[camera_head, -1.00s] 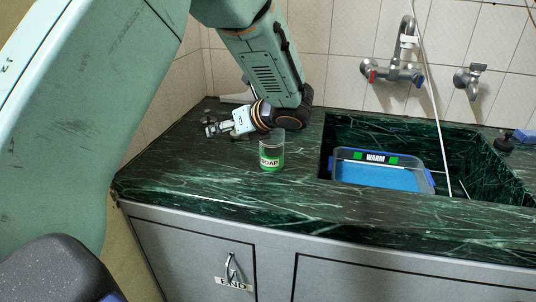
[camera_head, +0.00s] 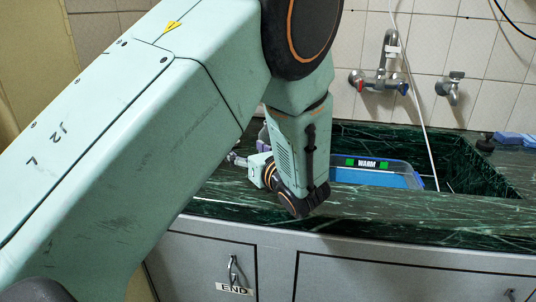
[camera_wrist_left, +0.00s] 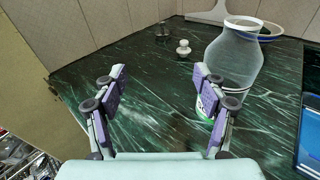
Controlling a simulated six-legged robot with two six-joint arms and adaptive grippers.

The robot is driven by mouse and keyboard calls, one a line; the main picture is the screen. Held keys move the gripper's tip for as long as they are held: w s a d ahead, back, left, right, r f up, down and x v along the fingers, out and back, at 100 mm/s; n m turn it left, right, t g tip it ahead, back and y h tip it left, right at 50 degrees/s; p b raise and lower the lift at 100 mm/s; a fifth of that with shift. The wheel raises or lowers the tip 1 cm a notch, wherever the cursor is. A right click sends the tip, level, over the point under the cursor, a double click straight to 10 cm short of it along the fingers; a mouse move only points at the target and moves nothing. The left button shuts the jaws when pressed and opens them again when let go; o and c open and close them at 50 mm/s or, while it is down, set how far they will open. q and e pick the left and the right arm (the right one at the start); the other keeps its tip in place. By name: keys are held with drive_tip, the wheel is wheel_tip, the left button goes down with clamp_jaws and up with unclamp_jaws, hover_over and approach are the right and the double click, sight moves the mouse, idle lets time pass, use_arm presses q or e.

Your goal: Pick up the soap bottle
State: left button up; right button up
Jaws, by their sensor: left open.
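The soap bottle (camera_wrist_left: 236,58), a clear vessel with a green lower part, stands on the dark green counter in the left wrist view. It is right of the jaw gap, and the right finger covers part of its lower side. My left gripper (camera_wrist_left: 163,88) is open, with nothing between its purple-padded fingers. I cannot tell whether the right finger touches the bottle. In the head view my arm hides the bottle, and only part of the left gripper shows. My right gripper is not in view.
A sink holds a clear tub (camera_head: 372,178) marked WARM with blue contents. A tap (camera_head: 385,70) is on the tiled wall. In the wrist view a small white object (camera_wrist_left: 183,48) stands behind the gap. The counter (camera_wrist_left: 165,115) between the fingers is bare.

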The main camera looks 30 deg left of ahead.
use_arm(q)
drive_tip(key=shift+s+d+t, duration=0.2)
drive_tip(key=shift+d+t, duration=0.3)
drive_tip(key=shift+d, duration=0.2)
drive_tip(key=shift+f+m, duration=0.15)
drive_tip(key=shift+m, duration=0.15)
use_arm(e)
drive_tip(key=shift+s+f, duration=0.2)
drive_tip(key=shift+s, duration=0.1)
use_arm(q)
drive_tip(key=shift+f, duration=0.1)
drive_tip(key=shift+d+t, duration=0.2)
drive_tip(key=shift+t, duration=0.1)
drive_tip(key=shift+s+d+h, duration=0.15)
drive_tip(key=shift+d+h, duration=0.15)
drive_tip(key=shift+w+f, duration=0.15)
drive_tip(key=shift+w, duration=0.25)
drive_tip(key=shift+w+d, duration=0.1)
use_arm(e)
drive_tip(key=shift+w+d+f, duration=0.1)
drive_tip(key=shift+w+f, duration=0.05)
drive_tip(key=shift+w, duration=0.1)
use_arm(q)
drive_tip(key=shift+d+t+b, duration=0.1)
drive_tip(key=shift+t+b, duration=0.2)
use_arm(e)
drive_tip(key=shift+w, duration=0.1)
